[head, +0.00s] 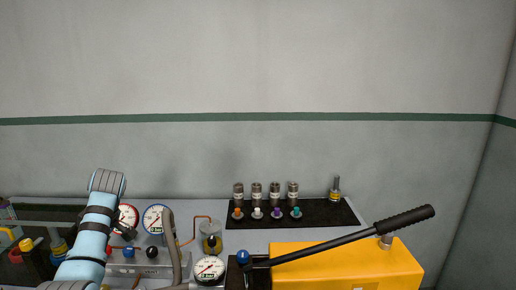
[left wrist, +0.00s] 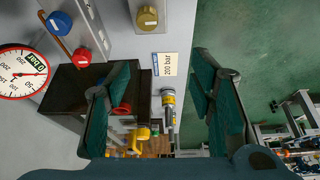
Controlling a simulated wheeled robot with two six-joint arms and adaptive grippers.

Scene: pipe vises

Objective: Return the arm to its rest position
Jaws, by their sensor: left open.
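My left arm (head: 85,245), light blue with dark bands, rises from the lower left of the head view, in front of the gauges. My left gripper (left wrist: 162,80) is open in the left wrist view, with its two dark fingers and teal pads spread wide. Nothing is held between the pads. A small label reading 200 bar (left wrist: 165,65) and a grey and yellow fitting (left wrist: 168,105) show through the gap, beyond the fingers. In the head view the gripper is largely hidden or hard to make out. My right gripper is in neither view.
Pressure gauges (head: 157,219) stand beside the arm. A yellow hand pump (head: 350,265) with a long black lever (head: 340,238) is at right. Several fittings stand on a black mat (head: 330,215) at the back. A dark box (left wrist: 68,95) lies by the left finger. The space above the bench is clear.

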